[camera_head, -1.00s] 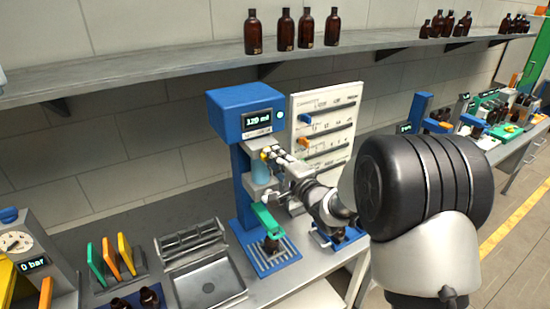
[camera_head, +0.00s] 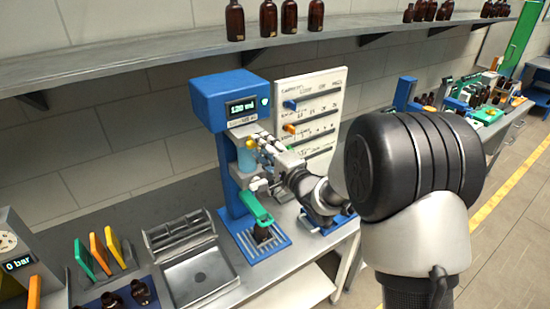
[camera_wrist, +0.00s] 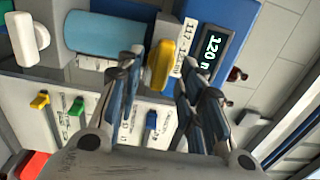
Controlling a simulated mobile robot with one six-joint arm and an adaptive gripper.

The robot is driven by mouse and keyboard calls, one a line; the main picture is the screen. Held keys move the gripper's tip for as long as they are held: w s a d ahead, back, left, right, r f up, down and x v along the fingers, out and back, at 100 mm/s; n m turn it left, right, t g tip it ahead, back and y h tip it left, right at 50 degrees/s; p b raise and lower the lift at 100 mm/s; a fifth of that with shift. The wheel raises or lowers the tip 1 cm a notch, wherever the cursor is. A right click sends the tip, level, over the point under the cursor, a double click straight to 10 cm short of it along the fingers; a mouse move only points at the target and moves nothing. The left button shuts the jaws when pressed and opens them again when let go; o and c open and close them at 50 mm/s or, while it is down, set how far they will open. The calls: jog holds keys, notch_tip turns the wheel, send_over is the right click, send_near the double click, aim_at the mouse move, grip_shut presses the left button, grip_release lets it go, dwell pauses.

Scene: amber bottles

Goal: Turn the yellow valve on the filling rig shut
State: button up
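The blue filling rig (camera_head: 222,100) stands on the bench in the head view, with a lit display (camera_wrist: 207,55) that shows about 120 in the wrist view. The yellow valve (camera_wrist: 160,62) sticks out beside that display and also shows small in the head view (camera_head: 250,143). My gripper (camera_wrist: 158,82) is open, with one finger on each side of the valve. I cannot tell whether a finger touches it. A light-blue cylinder (camera_head: 246,160) is on the rig below the valve. A brown bottle (camera_head: 262,232) stands under the green part (camera_head: 254,207) on the rig's base.
A white panel (camera_head: 335,90) with coloured sliders stands right behind the rig. A metal sink tray (camera_head: 200,272) lies to its left, with coloured plates (camera_head: 100,252) beyond. A shelf (camera_head: 150,55) with brown bottles runs above. My arm fills the right.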

jog(key=v, duration=1)
jog(key=shift+s+d, duration=0.2)
jog(key=s+d+f+n+g+h+b, duration=0.45)
jog(key=s+d+h+b, duration=0.35)
jog(key=s+d+h, duration=0.4)
jog(key=s+f+n+g+y+b, duration=0.1)
jog(key=s+f+n+g+b, duration=0.1)
jog(key=s, duration=0.9)
jog(key=s+f+n+g+y+b, duration=0.1)
jog(key=s+f+n+g+b, duration=0.2)
jog(key=s, duration=0.8)
notch_tip(320, 180, down, 3)
jog(key=shift+d+n+g, duration=0.2)
jog(key=shift+n+g, duration=0.25)
jog(key=shift+n, duration=0.5)
